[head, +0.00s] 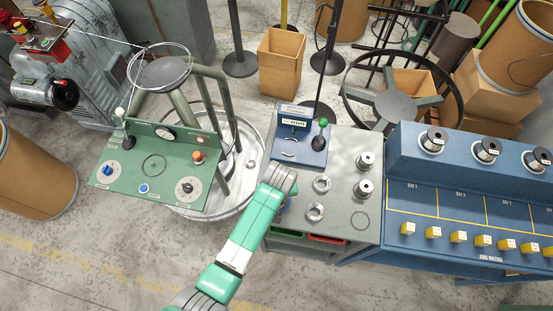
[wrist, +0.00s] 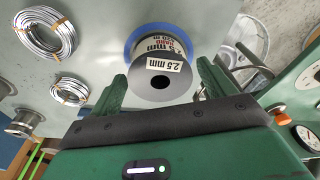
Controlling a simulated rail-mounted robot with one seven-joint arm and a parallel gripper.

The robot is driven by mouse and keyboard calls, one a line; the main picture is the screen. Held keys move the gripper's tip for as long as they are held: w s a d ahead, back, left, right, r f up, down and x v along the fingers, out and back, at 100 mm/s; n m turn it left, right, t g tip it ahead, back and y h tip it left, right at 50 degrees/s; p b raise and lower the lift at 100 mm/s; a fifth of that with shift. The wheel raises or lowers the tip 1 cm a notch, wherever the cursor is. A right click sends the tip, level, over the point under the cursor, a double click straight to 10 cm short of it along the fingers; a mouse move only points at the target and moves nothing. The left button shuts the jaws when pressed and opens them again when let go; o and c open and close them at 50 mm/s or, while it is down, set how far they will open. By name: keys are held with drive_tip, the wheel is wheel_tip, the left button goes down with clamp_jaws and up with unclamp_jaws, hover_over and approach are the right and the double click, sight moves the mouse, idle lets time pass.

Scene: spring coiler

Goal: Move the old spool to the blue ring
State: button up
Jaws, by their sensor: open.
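A spool (wrist: 158,80) with a dark grey flange and a "2.5 mm" label stands in the wrist view, its end facing the camera. A blue ring (wrist: 135,38) shows around its far end. I cannot tell whether this ring is a mark on the bench or part of the spool. My gripper (wrist: 162,72) is open, with one finger on each side of the spool's near end and no clear grip on it. In the head view my gripper (head: 280,180) is over the left edge of the grey bench and hides the spool.
Two wire coils (head: 321,183) (head: 315,212) and two metal spools (head: 366,160) (head: 363,188) are on the grey bench (head: 343,146). The green control panel (head: 130,180) is left; the blue spool rack (head: 460,170) is right.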

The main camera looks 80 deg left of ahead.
wheel_tip(320, 180, up, 11)
drive_tip(key=d+p, duration=0.1)
drive_tip(key=shift+d, duration=0.35)
drive_tip(key=shift+r, duration=0.1)
drive_tip(key=w+r+m+t+y, duration=0.2)
drive_tip(key=w+r+m+t, duration=0.15)
drive_tip(key=w+r, duration=0.8)
drive_tip(key=w+d+r+m+t+y, duration=0.1)
drive_tip(key=w+d+r+m+t, duration=0.35)
drive_tip(key=r, duration=0.75)
drive_tip(key=w+d+r+m+t+y, duration=0.1)
drive_tip(key=w+d+r+t, duration=0.6)
drive_tip(key=r, duration=0.6)
drive_tip(key=s+d+r+m+t+h, duration=0.2)
drive_tip(key=d+r, duration=0.4)
drive_tip(key=r, duration=0.3)
drive_tip(key=s+d+r+m+t+h, duration=0.2)
drive_tip(key=s+d+r+m+t, duration=0.1)
drive_tip(key=d+r, duration=0.4)
drive_tip(key=s+d+r+m+t+h, duration=0.1)
drive_tip(key=s+d+r+m+t, duration=0.2)
drive_tip(key=r, duration=0.9)
drive_tip(key=d+t, duration=0.1)
drive_tip(key=d, duration=0.2)
drive_tip(key=shift+d+t+h, duration=0.35)
drive_tip(key=shift+t+h, duration=0.05)
